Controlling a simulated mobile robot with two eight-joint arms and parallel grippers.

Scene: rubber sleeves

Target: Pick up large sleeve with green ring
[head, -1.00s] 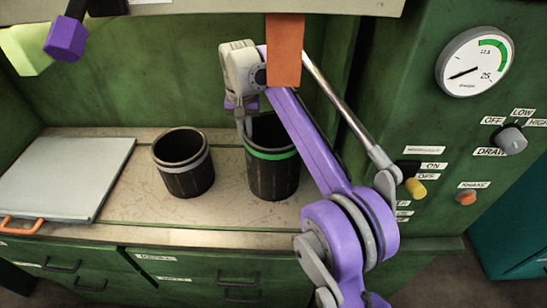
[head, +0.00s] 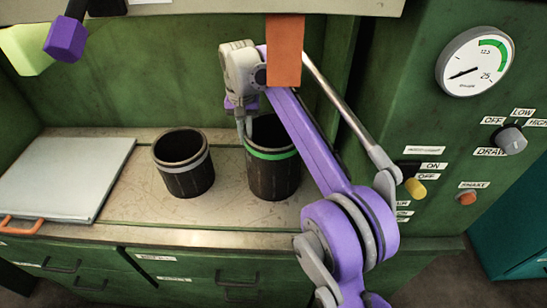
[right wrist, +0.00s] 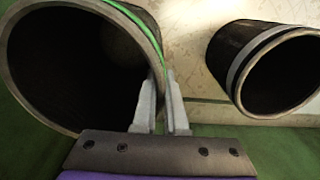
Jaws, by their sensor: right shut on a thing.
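The large black sleeve with the green ring (head: 272,178) stands upright on the counter, right of the smaller sleeve. It also shows at the left of the right wrist view (right wrist: 75,70). My right gripper (head: 243,128) is at the left side of its rim. In the right wrist view the gripper's two fingers (right wrist: 161,108) are shut on the sleeve's wall, with the rim between them. A smaller black sleeve with a grey-white ring (head: 184,170) stands apart to the left, and it shows at the right of the right wrist view (right wrist: 282,70). My left gripper does not show.
A pale flat lid with an orange handle (head: 60,180) covers the counter's left part. A green panel with a gauge (head: 475,62), switches and knobs stands on the right. An orange block (head: 284,50) hangs above the arm. Bare counter lies between the two sleeves (head: 228,185).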

